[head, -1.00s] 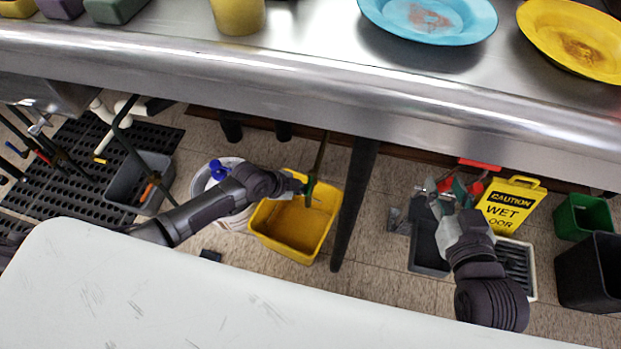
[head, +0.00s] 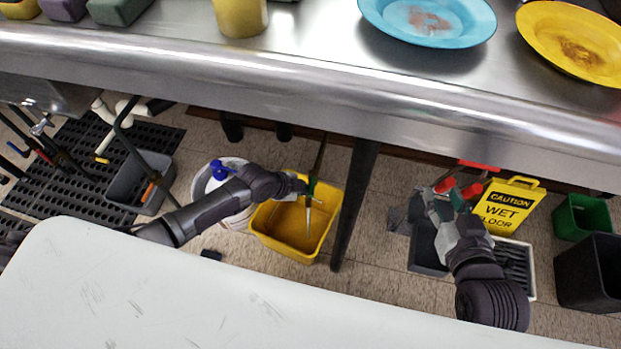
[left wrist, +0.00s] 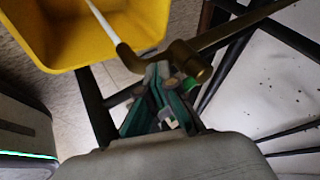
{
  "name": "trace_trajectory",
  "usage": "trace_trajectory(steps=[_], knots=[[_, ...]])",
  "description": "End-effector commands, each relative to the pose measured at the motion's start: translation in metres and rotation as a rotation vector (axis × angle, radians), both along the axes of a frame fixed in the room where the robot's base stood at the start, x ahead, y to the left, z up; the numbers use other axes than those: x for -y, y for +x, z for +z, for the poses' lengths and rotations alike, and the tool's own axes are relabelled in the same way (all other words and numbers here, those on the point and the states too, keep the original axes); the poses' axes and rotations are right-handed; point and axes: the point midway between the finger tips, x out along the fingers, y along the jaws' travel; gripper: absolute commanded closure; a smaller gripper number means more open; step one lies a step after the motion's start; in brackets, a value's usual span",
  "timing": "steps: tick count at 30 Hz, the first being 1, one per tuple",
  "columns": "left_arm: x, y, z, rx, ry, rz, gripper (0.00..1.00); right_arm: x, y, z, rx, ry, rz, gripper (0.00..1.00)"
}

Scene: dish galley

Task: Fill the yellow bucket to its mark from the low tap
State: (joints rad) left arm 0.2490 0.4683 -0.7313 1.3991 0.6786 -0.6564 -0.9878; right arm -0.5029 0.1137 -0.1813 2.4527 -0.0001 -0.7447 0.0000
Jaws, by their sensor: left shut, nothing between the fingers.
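The yellow bucket (head: 285,252) stands on the floor under the counter; it also shows in the left wrist view (left wrist: 65,62). The brass low tap (left wrist: 190,62) has its spout over the bucket's rim. A pale stream (left wrist: 103,20) runs from the spout into the bucket, also visible in the head view (head: 308,217). My left gripper (head: 303,187) is shut and empty beside the tap; its teal fingers (left wrist: 160,85) are close to the tap body. The bucket's mark and water level cannot be made out. My right gripper (head: 447,193) looks open, near red handles.
A white bucket (head: 232,217) stands left of the yellow one. A dark table leg (head: 352,205) is close on its right. The steel counter (head: 300,95) hangs above. A yellow caution sign (head: 508,205) and a grey bin (head: 425,250) stand at right.

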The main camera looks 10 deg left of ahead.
Motion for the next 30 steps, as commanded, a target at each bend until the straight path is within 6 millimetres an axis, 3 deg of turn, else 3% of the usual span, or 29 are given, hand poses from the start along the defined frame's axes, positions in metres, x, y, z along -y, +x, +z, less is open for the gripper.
trace_trajectory(steps=[1,6,29,30], knots=[[0.009,-0.001,0.002,0.001,-0.014,-0.006,1.0,0.001,-0.001,-0.001,-0.009,-0.003,-0.001,0.6],[0.016,-0.002,0.002,0.001,-0.016,-0.008,1.0,0.003,-0.005,-0.008,-0.05,-0.013,-0.003,0.6],[0.028,-0.004,0.0,0.001,-0.022,-0.009,1.0,0.006,-0.012,-0.018,-0.112,-0.027,-0.008,0.6],[0.029,-0.004,0.0,0.001,-0.022,-0.009,0.9,0.006,-0.013,-0.02,-0.123,-0.029,-0.008,0.6]])
